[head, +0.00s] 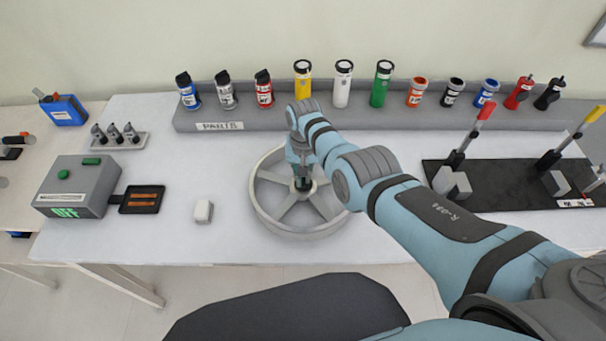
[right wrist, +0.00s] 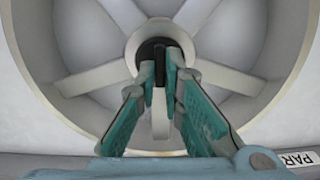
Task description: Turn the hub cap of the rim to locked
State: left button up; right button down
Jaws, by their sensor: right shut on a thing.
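The rim (head: 270,209) is a light grey wheel with spokes, lying flat on the white table. It fills most of the right wrist view (right wrist: 90,85). The hub cap (right wrist: 150,47) is a dark round piece at the rim's centre, with a raised grip partly hidden between my fingers. My right gripper (right wrist: 160,75) points down over the centre and is shut on the hub cap. In the head view my right gripper (head: 303,181) is partly covered by my own arm. No lock marking is readable on the cap. My left gripper is not in view.
A grey shelf labelled PARTS (head: 220,126) holds several coloured bottles along the back. A grey box reading OFF (head: 80,188) and a small white block (head: 203,211) stand left of the rim. A black board (head: 510,180) with levers lies at right.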

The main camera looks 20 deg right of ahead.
aim_at(303, 178)
jog(key=c, duration=1.7)
grip_release()
jog(key=shift+w+r, duration=0.15)
jog(key=shift+r, duration=0.3)
notch_tip(303, 178, up, 11)
